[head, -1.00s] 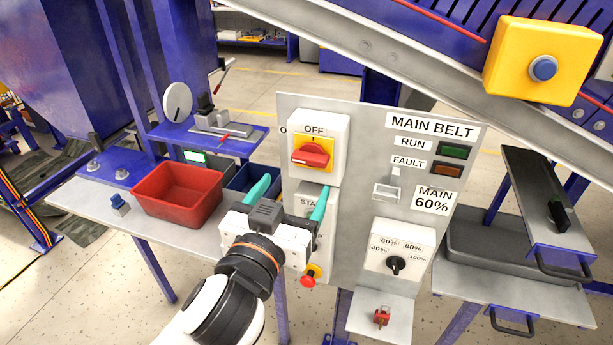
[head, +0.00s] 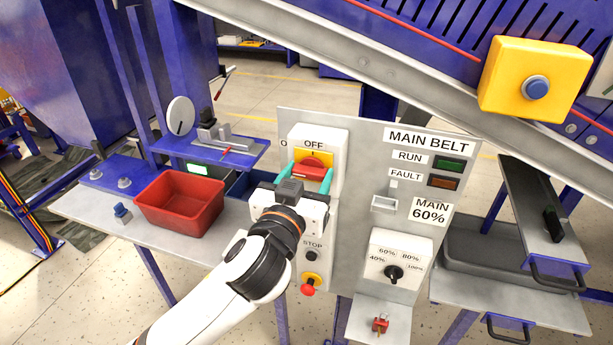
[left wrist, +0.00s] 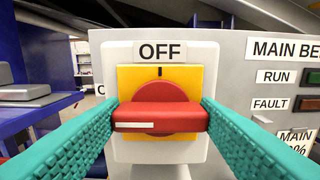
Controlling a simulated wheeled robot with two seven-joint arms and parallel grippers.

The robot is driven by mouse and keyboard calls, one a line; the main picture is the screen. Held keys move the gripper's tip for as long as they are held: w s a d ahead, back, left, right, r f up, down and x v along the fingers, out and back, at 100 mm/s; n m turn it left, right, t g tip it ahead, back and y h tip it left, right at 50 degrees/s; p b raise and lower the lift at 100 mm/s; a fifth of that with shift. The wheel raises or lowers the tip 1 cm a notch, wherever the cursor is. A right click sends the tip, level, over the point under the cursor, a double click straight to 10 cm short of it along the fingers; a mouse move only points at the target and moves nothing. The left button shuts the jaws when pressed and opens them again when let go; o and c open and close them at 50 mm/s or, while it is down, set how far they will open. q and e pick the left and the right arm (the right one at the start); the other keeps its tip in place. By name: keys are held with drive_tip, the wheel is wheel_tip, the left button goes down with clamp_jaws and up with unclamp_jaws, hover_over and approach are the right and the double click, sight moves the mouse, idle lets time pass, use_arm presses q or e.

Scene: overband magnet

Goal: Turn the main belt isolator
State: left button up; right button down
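The main belt isolator is a white box (head: 331,146) with a yellow plate and a red handle (head: 311,170), under an OFF label. In the left wrist view the red handle (left wrist: 160,118) lies level, with a white mark on its left half. A black tick stands at the top of the yellow plate (left wrist: 190,78). My left gripper (head: 306,178) is at the isolator. Its two teal fingers reach the handle's left and right ends and appear shut on it; the left wrist view shows the fingertips (left wrist: 160,104) at both ends. My right gripper is not in view.
Below are a STOP button (head: 312,256) and a red mushroom button (head: 308,289). A speed knob (head: 394,272) sits to the right, above a small shelf. A red bin (head: 180,203) stands on the bench at left. The sloping conveyor frame (head: 400,75) passes above the panel.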

use_arm(q)
drive_tip(key=shift+c, duration=1.3)
drive_tip(key=shift+m, duration=0.3)
drive_tip(key=m+p, duration=0.2)
drive_tip(key=shift+r+m, duration=0.15)
drive_tip(key=shift+m, duration=0.25)
drive_tip(key=m+p, duration=0.4)
drive_tip(key=m, duration=0.1)
drive_tip(key=m+p, duration=0.4)
drive_tip(key=m, duration=0.2)
drive_tip(key=shift+m, duration=0.3)
drive_tip(key=shift+f+m+p, duration=0.25)
drive_tip(key=shift+m+p, duration=0.6)
drive_tip(key=shift+m, duration=0.55)
